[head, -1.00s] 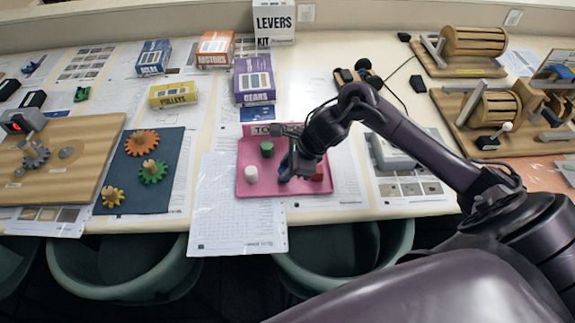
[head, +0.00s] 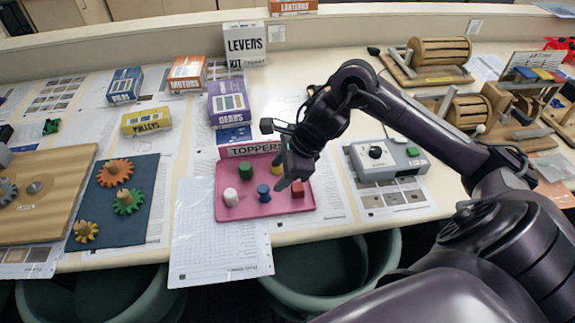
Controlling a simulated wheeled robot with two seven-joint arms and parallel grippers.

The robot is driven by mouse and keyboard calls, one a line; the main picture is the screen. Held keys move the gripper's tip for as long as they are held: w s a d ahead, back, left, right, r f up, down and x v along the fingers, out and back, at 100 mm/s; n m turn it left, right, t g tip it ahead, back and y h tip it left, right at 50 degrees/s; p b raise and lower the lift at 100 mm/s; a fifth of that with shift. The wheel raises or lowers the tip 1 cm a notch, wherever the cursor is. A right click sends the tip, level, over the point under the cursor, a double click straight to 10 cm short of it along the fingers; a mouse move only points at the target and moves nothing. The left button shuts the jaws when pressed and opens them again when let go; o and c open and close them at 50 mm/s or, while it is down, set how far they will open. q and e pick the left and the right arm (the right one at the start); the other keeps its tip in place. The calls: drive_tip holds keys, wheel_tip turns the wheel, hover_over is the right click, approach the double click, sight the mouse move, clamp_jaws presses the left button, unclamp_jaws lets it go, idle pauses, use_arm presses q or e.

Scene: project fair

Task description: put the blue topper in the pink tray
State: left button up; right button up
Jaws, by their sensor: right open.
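The pink tray (head: 240,211) lies on the table near its front edge, with a "TOPPERS" sign (head: 250,149) at its back. The blue topper (head: 263,193) stands in the tray at the front middle. Also in the tray are a white topper (head: 230,197), a green topper (head: 245,170), a red topper (head: 297,189) and a yellow topper (head: 277,173), which is partly hidden by my gripper. My right gripper (head: 281,184) is open above the tray's right part, apart from the blue topper. My left gripper is not in view.
A grey device with a dial (head: 376,154) stands right of the tray. Several kit boxes, including the purple one (head: 229,103), stand behind it. A dark mat (head: 142,218) with gears lies to the left. Paper sheets (head: 215,250) lie at the front edge.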

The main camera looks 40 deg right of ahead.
drive_tip(key=shift+v, duration=2.25)
